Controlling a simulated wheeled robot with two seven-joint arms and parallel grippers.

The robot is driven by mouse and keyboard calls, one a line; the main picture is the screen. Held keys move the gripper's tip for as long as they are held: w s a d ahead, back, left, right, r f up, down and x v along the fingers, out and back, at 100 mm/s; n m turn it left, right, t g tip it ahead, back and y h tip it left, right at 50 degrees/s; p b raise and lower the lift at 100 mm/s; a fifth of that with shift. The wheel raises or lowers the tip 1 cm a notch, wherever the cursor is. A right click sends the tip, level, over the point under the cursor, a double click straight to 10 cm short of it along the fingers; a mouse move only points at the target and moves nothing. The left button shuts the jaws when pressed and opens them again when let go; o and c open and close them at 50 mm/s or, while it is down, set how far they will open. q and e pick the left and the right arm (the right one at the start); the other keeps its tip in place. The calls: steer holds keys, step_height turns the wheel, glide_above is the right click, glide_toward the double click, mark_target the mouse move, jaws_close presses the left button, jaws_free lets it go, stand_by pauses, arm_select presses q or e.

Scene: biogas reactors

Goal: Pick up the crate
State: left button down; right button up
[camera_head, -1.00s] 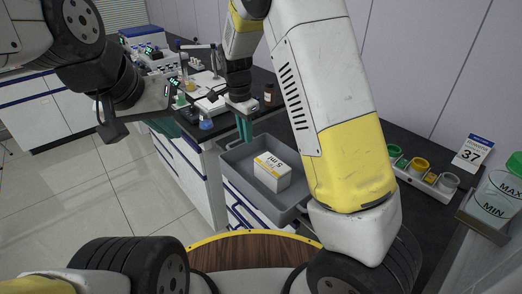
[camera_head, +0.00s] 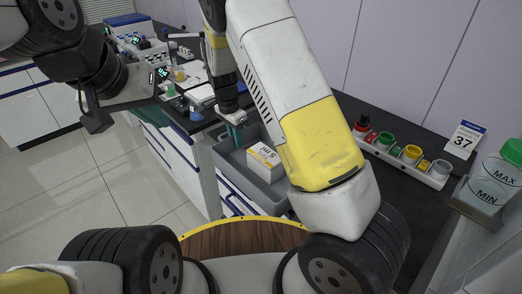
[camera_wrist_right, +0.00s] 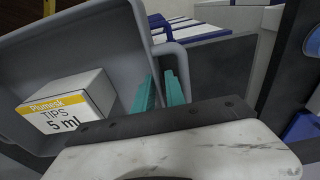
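The grey crate (camera_head: 226,160) stands at the near side of the dark bench, with a white and yellow box of 5 ml tips (camera_head: 263,158) inside it. My right gripper (camera_head: 236,134) points down at the crate's far left rim. In the right wrist view, its two teal fingers (camera_wrist_right: 161,90) are apart, one on each side of the crate's wall and handle (camera_wrist_right: 170,52); whether they touch it is unclear. The tips box (camera_wrist_right: 68,108) lies left of the fingers.
A rack of coloured-lid jars (camera_head: 402,158), a calendar stand (camera_head: 464,139) and a MAX/MIN container (camera_head: 497,180) stand to the right. Lab equipment crowds the bench behind the left gripper. Open tiled floor (camera_head: 95,175) lies at left.

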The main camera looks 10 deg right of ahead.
jaws_close()
stand_by(1.3)
